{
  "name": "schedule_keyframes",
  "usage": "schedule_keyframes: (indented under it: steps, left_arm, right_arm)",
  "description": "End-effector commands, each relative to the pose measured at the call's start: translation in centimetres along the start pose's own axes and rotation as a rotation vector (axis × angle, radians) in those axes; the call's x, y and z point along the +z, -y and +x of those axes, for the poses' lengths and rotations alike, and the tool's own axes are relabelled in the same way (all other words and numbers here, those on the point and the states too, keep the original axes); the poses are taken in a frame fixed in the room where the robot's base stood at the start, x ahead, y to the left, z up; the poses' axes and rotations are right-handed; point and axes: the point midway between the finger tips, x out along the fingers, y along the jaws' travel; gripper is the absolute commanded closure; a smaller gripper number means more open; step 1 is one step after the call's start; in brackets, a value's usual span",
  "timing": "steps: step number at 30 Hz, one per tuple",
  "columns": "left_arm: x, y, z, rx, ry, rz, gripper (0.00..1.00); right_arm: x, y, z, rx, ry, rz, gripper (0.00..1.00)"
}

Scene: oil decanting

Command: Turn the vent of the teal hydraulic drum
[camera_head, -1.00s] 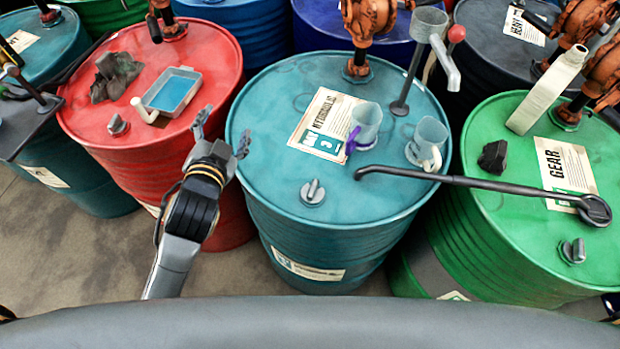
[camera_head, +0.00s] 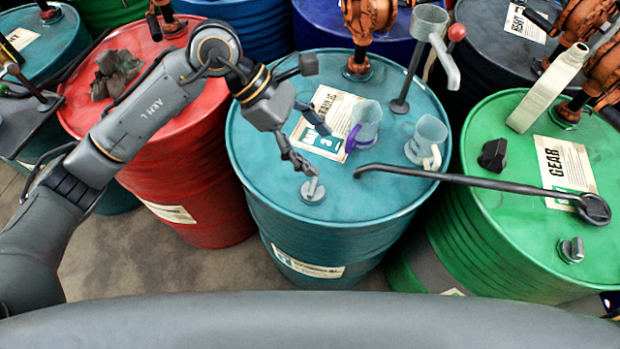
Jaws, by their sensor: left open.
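The teal hydraulic drum (camera_head: 345,205) stands in the middle of the head view. Its vent (camera_head: 313,191) is a small grey knob with an upright fin near the front left of the lid. My left gripper (camera_head: 318,151) is open above the lid, with its fingers spread behind and just above the vent. The lower fingertip appears very close to the vent's top; I cannot tell whether they touch. The gripper partly covers the drum's label (camera_head: 329,110). My right gripper is not in view.
On the teal lid stand a cup with a purple handle (camera_head: 366,120) and a cup with a pale handle (camera_head: 428,138). A long dark rod (camera_head: 470,179) reaches across to the green drum (camera_head: 500,245). A red drum (camera_head: 200,220) stands left, under my arm.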

Motion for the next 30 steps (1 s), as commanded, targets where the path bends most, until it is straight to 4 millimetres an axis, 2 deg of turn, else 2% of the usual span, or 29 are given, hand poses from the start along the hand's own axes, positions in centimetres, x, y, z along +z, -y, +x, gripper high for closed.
schedule_keyframes:
  steps: [1, 3, 7, 10, 14, 24, 30]
  left_arm:
    - [-1.9, -0.5, -0.8, 0.001, -0.101, 0.018, 0.28]
    - [-3.9, -0.7, -1.8, -0.005, -0.203, 0.032, 0.28]
    - [-5.6, -0.9, -2.6, -0.014, -0.291, 0.040, 0.28]
    - [-6.0, -0.8, -2.0, -0.018, -0.300, 0.038, 0.28]
    - [-6.4, -0.7, 0.0, -0.021, -0.297, 0.038, 0.28]
    - [-8.3, -0.6, 6.9, -0.020, -0.293, 0.036, 0.28]
    - [-9.2, -0.7, 9.5, -0.018, -0.293, 0.038, 0.28]
  right_arm:
    - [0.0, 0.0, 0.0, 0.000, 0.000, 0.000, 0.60]
    - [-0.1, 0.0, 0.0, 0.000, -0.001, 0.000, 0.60]
    - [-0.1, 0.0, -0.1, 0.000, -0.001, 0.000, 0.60]
    - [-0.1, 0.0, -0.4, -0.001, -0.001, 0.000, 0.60]
    - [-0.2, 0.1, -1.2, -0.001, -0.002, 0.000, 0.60]
    - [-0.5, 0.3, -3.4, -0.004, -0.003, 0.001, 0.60]
    - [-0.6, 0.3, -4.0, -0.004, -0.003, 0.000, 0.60]
